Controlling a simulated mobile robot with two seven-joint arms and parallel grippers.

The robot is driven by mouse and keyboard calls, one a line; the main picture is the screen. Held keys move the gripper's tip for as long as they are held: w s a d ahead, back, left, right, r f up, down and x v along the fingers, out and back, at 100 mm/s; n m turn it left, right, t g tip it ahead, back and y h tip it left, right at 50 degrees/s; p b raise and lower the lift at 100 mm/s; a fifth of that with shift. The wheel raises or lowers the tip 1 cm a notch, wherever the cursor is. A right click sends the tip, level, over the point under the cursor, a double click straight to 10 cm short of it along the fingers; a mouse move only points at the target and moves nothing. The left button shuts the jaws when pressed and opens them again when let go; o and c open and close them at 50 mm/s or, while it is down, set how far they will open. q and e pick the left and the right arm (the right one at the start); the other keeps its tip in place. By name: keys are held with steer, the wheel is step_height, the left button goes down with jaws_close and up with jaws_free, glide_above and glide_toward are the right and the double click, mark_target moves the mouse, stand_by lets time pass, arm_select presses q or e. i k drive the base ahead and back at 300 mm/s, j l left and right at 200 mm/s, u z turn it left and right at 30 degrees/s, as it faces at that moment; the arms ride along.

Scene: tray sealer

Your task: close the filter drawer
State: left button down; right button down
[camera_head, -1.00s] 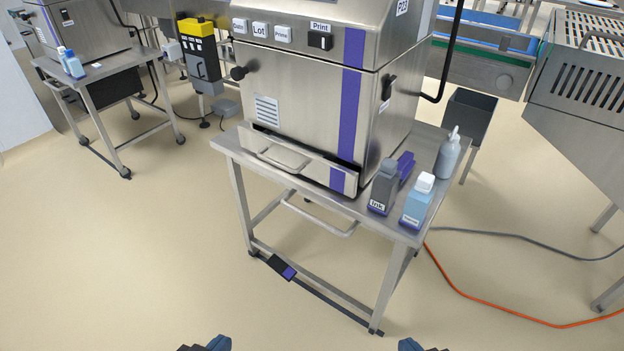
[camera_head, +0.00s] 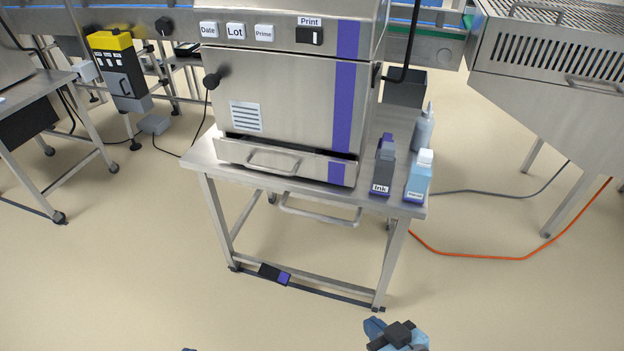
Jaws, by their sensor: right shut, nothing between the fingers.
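The filter drawer (camera_head: 312,169) is the low steel front with a bar handle (camera_head: 273,161) and a purple stripe, at the bottom of the printer cabinet (camera_head: 290,100). It stands out from the cabinet, with a dark gap along its top edge. My right gripper (camera_head: 374,328) is at the bottom of the view, well short of the drawer and touching nothing; it is shut and empty. Only a tiny blue tip of my left arm (camera_head: 189,349) shows at the bottom edge; its jaws are out of the picture.
The cabinet stands on a steel table (camera_head: 205,160) with a lower handle bar (camera_head: 318,217). An ink bottle (camera_head: 383,172), a light blue bottle (camera_head: 419,178) and a grey squeeze bottle (camera_head: 424,130) stand at its right. An orange cable (camera_head: 480,257) lies on the floor.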

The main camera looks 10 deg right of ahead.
mark_target(280, 158)
steer(key=j+z, duration=0.2)
steer(key=j, duration=0.9)
steer(key=i+j+z, duration=0.2)
steer(key=i+j, duration=0.25)
steer(key=j, duration=0.2)
